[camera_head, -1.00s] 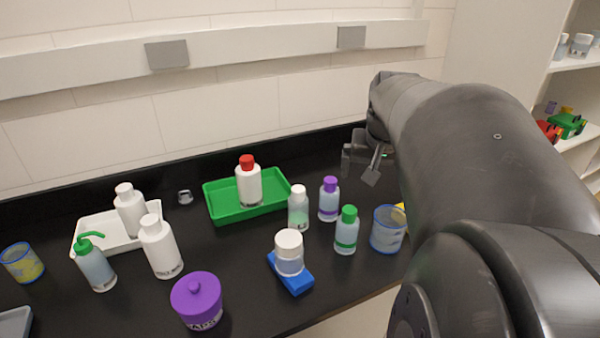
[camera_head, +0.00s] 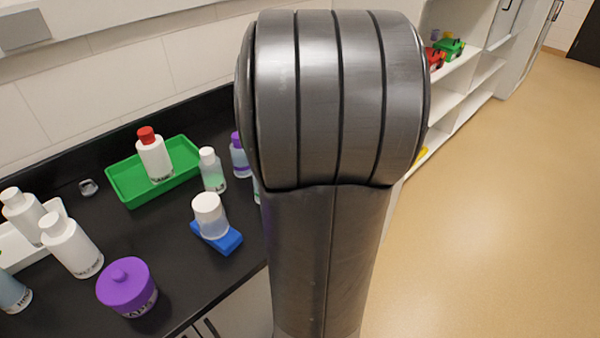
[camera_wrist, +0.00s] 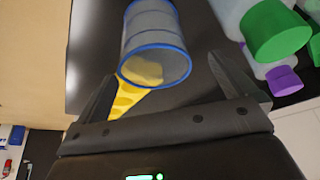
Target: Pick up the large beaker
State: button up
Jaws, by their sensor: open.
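The large beaker (camera_wrist: 153,35) is clear with a blue rim and shows in the wrist view at the top centre, its mouth facing the camera. My gripper (camera_wrist: 161,66) is open, with one finger to each side of the beaker and visible gaps between them. It holds nothing. Something yellow shows through the beaker's clear wall. In the head view my arm hides both the beaker and the gripper.
A yellow piece with holes (camera_wrist: 125,98) lies by the beaker's left. A green-capped bottle (camera_wrist: 275,30) and a purple-capped bottle (camera_wrist: 284,79) are close on the right. A white-lidded jar (camera_head: 209,215) sits on a blue block (camera_head: 217,238).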

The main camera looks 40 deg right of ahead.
jog(key=shift+d+x, duration=0.15)
jog(key=shift+x, duration=1.55)
jog(key=shift+d+x, duration=0.2)
jog(key=shift+x, duration=1.45)
jog(key=shift+s, duration=0.1)
jog(key=c, duration=1)
jog(key=shift+r, duration=0.15)
jog(key=shift+c, duration=0.2)
